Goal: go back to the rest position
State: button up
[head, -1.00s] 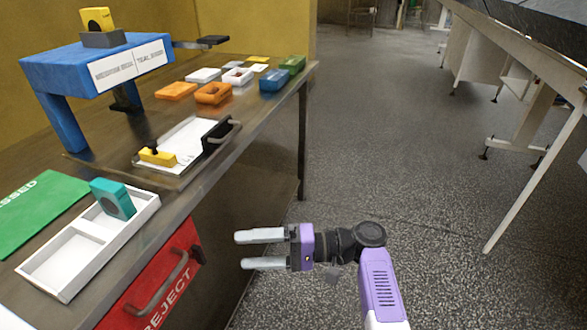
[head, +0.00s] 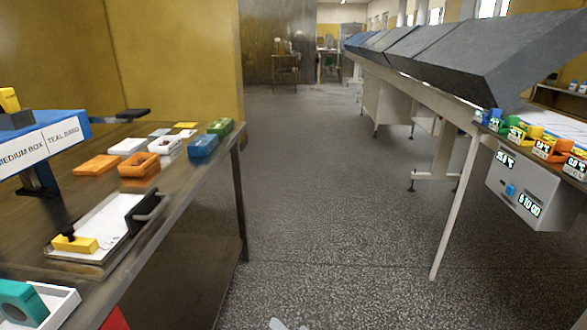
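Only a small pale fingertip of my gripper (head: 279,324) shows at the bottom edge of the head view, over the floor. The rest of the gripper and the arm are out of the picture. It is clear of the workbench (head: 190,205) on the left and nothing visible touches it. Whether the fingers are open or shut does not show.
On the bench are a white tray (head: 40,295) with a teal piece (head: 20,302), a clipboard-like board (head: 95,230) with a yellow block (head: 75,244), and several coloured blocks. A blue stand (head: 70,130) is at left. The aisle floor (head: 310,200) is clear; a grey-topped table (head: 440,110) stands right.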

jog(key=s+d+r+t+h, duration=0.2)
jog(key=s+d+h, duration=0.1)
jog(key=s+d, duration=0.55)
jog(key=s+d+r+t+h, duration=0.2)
jog(key=s+d+t, duration=0.1)
jog(key=s+d, duration=0.5)
jog(key=s+d+r+n+g+h, duration=0.15)
jog(key=s+r, duration=0.35)
jog(key=s, duration=0.8)
jog(key=s+d+r+n+h, duration=0.15)
jog(key=s+r, duration=0.25)
jog(key=s, duration=1)
notch_tip(320, 180, up, 14)
jog(key=m+p, duration=0.1)
jog(key=p, duration=1.2)
jog(key=shift+d+f+p, duration=0.15)
jog(key=shift+d+p, duration=0.15)
jog(key=shift+p, duration=0.05)
jog(key=shift+w, duration=0.1)
